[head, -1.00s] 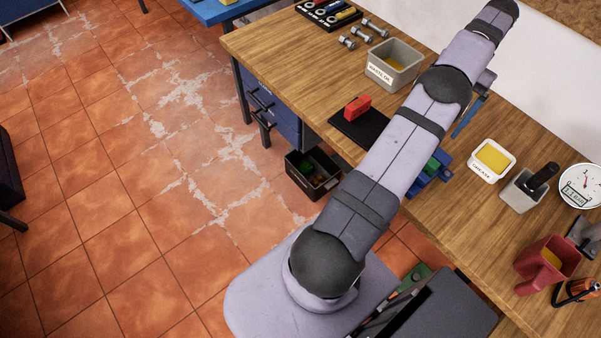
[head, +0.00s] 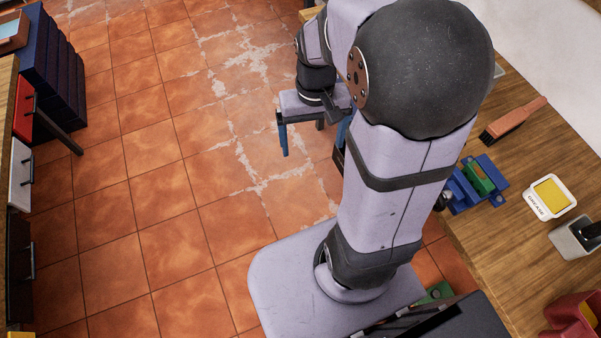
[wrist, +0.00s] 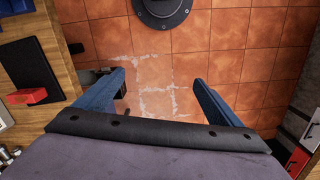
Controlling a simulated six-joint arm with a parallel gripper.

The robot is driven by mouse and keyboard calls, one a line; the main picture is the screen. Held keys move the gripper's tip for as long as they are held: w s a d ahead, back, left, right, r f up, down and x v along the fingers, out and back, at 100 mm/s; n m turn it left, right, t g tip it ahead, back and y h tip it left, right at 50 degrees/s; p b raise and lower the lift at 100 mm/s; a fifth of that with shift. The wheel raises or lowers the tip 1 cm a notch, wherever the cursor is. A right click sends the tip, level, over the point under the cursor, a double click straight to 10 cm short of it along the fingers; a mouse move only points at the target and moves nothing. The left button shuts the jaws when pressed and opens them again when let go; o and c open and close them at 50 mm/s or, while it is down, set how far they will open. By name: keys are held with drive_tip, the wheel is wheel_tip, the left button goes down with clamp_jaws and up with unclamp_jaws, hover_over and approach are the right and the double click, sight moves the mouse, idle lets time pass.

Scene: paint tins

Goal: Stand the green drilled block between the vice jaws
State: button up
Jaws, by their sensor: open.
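The green drilled block (head: 478,178) is in the blue vice (head: 493,197) on the bench, right of my arm in the head view. It sits between the blue jaws; I cannot tell whether it stands fully upright or touches both jaws. My gripper (head: 313,146) hangs beyond my arm over the tiled floor, well apart from the vice. In the wrist view my gripper (wrist: 158,78) is open, with two blue fingers wide apart and nothing between them but floor behind. The block and vice do not show in the wrist view.
In the wrist view a red block (wrist: 27,96) lies by a black mat (wrist: 30,65). The tiled floor is open.

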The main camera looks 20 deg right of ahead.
drive_tip(key=s+a+f+n, duration=0.2)
drive_tip(key=s+a, duration=0.3)
drive_tip(key=shift+s+a+f+n+t, duration=0.2)
drive_tip(key=shift+s+a+n+t, duration=0.1)
drive_tip(key=shift+s, duration=0.1)
